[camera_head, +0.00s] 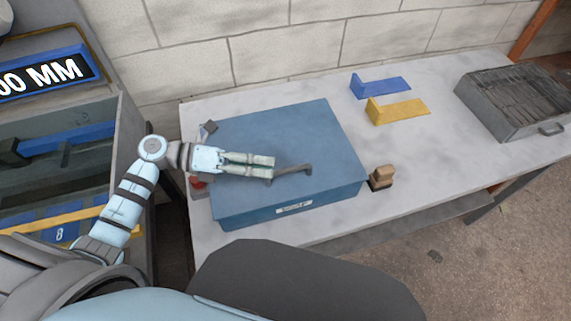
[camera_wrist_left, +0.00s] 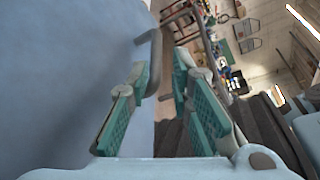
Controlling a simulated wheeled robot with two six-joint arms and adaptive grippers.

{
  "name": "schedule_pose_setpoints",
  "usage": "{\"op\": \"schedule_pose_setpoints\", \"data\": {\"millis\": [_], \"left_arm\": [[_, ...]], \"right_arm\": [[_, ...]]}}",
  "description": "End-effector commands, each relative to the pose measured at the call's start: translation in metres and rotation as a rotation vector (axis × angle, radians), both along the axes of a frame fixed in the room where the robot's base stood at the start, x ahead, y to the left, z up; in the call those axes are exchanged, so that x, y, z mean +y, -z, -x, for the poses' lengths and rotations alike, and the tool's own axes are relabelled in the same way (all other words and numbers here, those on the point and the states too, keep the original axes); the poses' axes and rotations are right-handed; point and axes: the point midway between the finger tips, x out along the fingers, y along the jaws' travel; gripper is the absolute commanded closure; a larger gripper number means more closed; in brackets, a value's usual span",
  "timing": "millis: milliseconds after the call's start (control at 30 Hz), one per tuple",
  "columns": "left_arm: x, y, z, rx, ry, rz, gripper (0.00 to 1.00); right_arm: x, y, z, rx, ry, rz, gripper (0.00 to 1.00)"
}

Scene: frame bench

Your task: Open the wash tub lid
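The blue wash tub (camera_head: 285,130) stands on the light bench with its flat lid down. A grey bar handle (camera_head: 293,169) is on the lid near the front edge. My left gripper (camera_head: 270,167) reaches in from the left, low over the lid, with its fingertips at the handle's left end. In the left wrist view the two green-padded fingers (camera_wrist_left: 162,75) are apart, and the handle (camera_wrist_left: 152,58) shows between and just beyond their tips. I cannot tell whether either finger touches it. My right gripper is not in view.
A small brown-topped block (camera_head: 382,176) stands right of the tub. Blue (camera_head: 382,86) and yellow (camera_head: 400,110) brackets lie behind it. A grey grill-like box (camera_head: 515,100) is at the far right. An open case (camera_head: 60,180) is at the left.

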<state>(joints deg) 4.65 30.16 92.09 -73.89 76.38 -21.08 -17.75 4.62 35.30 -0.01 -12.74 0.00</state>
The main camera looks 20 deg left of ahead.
Motion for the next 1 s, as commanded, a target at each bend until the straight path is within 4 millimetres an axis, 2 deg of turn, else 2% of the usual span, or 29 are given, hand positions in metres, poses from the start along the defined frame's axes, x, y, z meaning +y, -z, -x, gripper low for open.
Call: {"op": "schedule_pose_setpoints", "data": {"millis": [100, 333, 633, 667, 767, 800, 1000], "left_arm": [[-0.024, 0.002, -0.006, -0.001, 0.002, 0.007, 0.80], [-0.051, 0.010, -0.012, 0.001, 0.001, 0.003, 0.80], [-0.054, 0.012, -0.013, 0.001, 0.001, 0.002, 0.80], [-0.054, 0.012, -0.013, 0.001, 0.001, 0.002, 0.82], [-0.054, 0.012, -0.013, 0.001, 0.001, 0.002, 0.98], [-0.054, 0.012, -0.013, 0.001, 0.001, 0.003, 1.00], [-0.054, 0.012, -0.013, 0.001, 0.001, 0.003, 1.00]], "right_arm": [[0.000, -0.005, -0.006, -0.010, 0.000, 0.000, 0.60], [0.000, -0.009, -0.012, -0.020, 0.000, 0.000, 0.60], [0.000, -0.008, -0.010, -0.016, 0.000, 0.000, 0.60], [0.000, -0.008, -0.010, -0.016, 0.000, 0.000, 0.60], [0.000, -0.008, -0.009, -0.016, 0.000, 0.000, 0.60], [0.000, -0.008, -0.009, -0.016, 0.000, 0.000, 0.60], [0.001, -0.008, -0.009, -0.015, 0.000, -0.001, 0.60]]}}
